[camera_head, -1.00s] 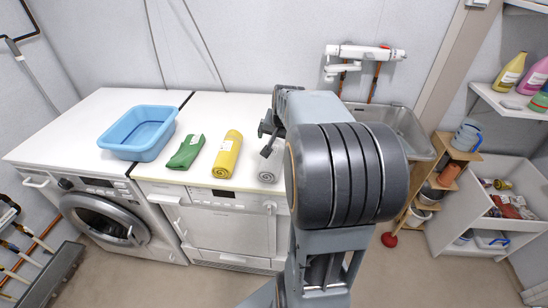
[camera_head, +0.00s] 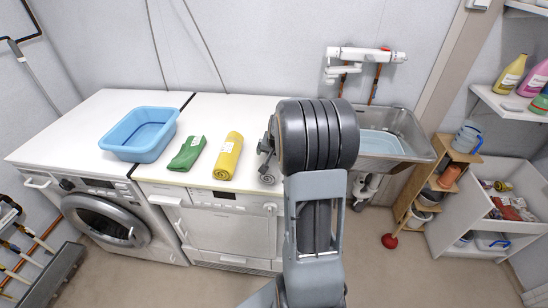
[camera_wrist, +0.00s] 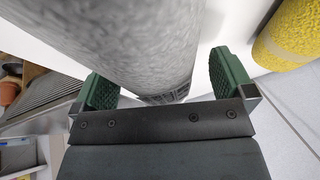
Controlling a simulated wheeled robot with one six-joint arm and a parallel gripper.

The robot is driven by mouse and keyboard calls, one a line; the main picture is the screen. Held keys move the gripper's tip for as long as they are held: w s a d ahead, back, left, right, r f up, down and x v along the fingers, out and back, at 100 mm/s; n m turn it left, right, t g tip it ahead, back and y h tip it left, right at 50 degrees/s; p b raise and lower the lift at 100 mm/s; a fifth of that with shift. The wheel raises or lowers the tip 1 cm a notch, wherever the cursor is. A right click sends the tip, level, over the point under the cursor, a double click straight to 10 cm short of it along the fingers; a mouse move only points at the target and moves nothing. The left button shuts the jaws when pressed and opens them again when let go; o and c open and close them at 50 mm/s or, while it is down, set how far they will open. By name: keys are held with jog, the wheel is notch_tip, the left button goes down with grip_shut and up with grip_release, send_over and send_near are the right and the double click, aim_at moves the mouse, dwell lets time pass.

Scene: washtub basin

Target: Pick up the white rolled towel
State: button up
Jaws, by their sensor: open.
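The white rolled towel, which looks light grey here, lies on the white countertop; its rolled end (camera_head: 267,179) shows in the head view, and the rest is hidden behind my arm. In the wrist view the towel (camera_wrist: 135,45) runs large between the two green finger pads. My gripper (camera_wrist: 165,82) is open around it, with a clear gap on the right finger's side; the left finger is close beside the towel. In the head view my gripper (camera_head: 264,150) is partly hidden by my own arm, over the towel.
A yellow rolled towel (camera_head: 228,157) lies just left of the white one, with a green folded cloth (camera_head: 187,153) beyond it. A blue basin (camera_head: 138,134) stands further left. A metal sink (camera_head: 408,135) is to the right.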

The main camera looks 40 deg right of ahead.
jog(key=shift+w+f, duration=0.1)
jog(key=shift+f, duration=0.05)
jog(key=shift+c, duration=0.5)
jog(key=c, duration=0.7)
jog(key=shift+c, duration=0.4)
